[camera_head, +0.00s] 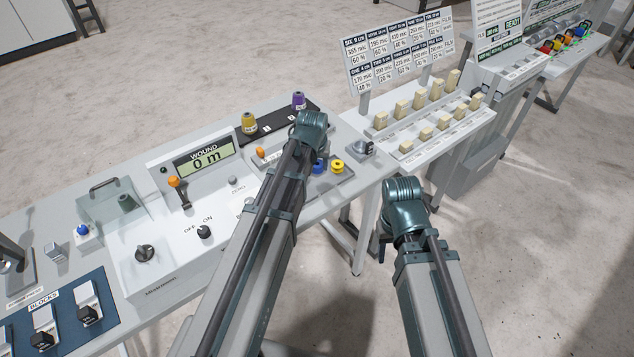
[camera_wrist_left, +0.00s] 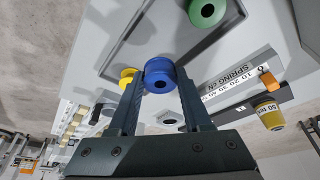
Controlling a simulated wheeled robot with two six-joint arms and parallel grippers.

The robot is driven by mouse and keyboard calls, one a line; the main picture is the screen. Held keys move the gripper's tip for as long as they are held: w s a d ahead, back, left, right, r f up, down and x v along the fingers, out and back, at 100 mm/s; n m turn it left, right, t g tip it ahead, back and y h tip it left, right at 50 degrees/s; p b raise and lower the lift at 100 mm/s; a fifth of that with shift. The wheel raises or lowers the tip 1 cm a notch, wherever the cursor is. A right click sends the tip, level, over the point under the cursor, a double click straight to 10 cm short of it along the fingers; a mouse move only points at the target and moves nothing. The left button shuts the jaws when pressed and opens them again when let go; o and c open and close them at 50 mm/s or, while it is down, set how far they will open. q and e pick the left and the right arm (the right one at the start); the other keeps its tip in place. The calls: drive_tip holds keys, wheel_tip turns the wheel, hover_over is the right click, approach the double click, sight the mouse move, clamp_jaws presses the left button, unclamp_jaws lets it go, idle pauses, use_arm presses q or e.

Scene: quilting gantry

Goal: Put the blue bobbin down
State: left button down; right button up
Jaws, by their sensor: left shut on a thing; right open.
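The blue bobbin (camera_wrist_left: 160,76) sits between the two fingertips of my left gripper (camera_wrist_left: 160,90) in the left wrist view, gripped on both sides. In the head view the blue bobbin (camera_head: 318,167) shows just right of my left arm, over or in the grey tray (camera_head: 322,187). I cannot tell whether it touches the tray. A yellow bobbin (camera_head: 337,167) is close beside it. A green bobbin (camera_wrist_left: 207,12) lies in the tray in the left wrist view. My left fingers are hidden in the head view. My right gripper (camera_head: 384,252) is open, off the bench's front edge.
A winder with a display (camera_head: 204,162) stands to the left. Yellow (camera_head: 249,123) and purple (camera_head: 298,101) thread spools stand on a black strip behind. A rack of cream blocks (camera_head: 428,117) is at the right. Clear floor lies in front.

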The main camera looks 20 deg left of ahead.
sight(317, 173)
use_arm(q)
drive_tip(key=shift+f+b, duration=1.95)
drive_tip(key=shift+f, duration=0.45)
drive_tip(key=shift+f, duration=0.15)
drive_tip(key=shift+c, duration=1.7)
unclamp_jaws()
drive_tip(key=p+v, duration=1.1)
drive_tip(key=v, duration=0.1)
drive_tip(key=s+d+f+m+g, duration=0.1)
drive_tip(key=s+d+m+g, duration=0.1)
drive_tip(key=s+d, duration=0.4)
drive_tip(key=s+d+f+m+g+b, duration=0.1)
drive_tip(key=s+d, duration=0.5)
drive_tip(key=s, duration=0.7)
drive_tip(key=shift+d+f+m+g+y+b, duration=0.35)
drive_tip(key=shift+m+g, duration=0.25)
drive_tip(key=shift+m, duration=0.5)
